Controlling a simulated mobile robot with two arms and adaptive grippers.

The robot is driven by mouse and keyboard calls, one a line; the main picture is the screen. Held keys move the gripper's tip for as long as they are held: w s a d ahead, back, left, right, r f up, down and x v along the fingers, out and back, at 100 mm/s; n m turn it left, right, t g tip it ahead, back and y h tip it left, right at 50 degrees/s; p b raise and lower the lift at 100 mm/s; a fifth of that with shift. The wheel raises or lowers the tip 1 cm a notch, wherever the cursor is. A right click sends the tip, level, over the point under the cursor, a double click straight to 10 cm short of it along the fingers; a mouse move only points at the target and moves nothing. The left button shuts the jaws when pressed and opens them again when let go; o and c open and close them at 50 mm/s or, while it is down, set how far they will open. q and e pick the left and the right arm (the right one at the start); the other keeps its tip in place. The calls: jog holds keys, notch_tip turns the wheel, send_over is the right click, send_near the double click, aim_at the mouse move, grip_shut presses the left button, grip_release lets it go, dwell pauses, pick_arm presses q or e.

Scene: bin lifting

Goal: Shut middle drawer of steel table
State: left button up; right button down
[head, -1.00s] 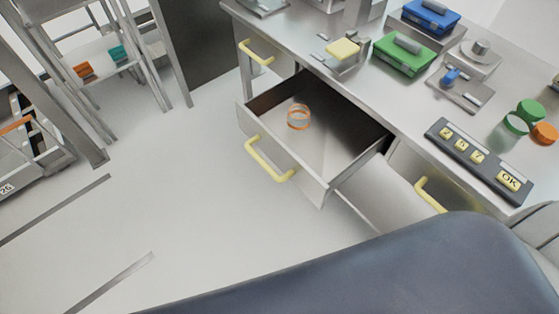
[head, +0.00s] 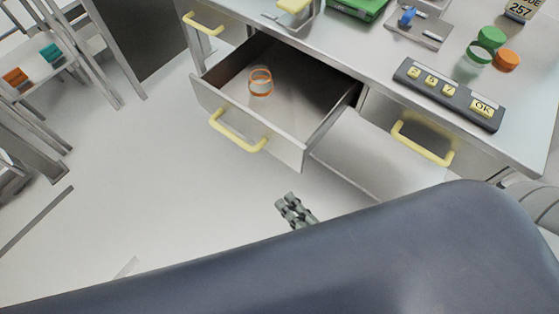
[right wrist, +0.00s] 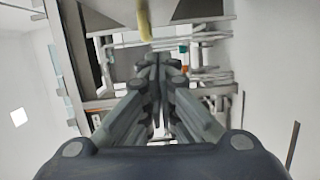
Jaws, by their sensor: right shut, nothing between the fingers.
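The steel table (head: 380,62) runs across the top of the head view. Its middle drawer (head: 285,158) is pulled open and holds an orange-rimmed clear ring or jar (head: 261,81). A yellow handle (head: 238,132) is on the drawer front. My right gripper (head: 288,200) is below the drawer front in the picture, apart from it, with fingers together and empty. In the right wrist view the closed fingers (right wrist: 158,62) point toward a yellow bar (right wrist: 144,20), which looks like a handle. My left gripper is not in view.
Drawers with yellow handles flank the open one, at left (head: 203,25) and right (head: 422,145). On the tabletop are a keypad (head: 448,93), a green case (head: 357,5) and green and orange lids. A rack (head: 75,50) stands at left. The floor before the drawer is clear.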

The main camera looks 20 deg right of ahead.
aim_at(322, 113)
jog(key=w+r, duration=0.1)
jog(key=w, duration=1)
jog(key=shift+w+a+r+n, duration=0.2)
jog(key=shift+w+n, duration=0.1)
jog(key=shift+d, duration=0.1)
jog(key=w+d, duration=0.4)
jog(key=d, duration=0.2)
jog(key=w+d, duration=0.4)
jog(key=d, duration=0.2)
jog(key=w+d, duration=0.5)
jog(key=d, duration=0.1)
jog(key=shift+b, duration=0.4)
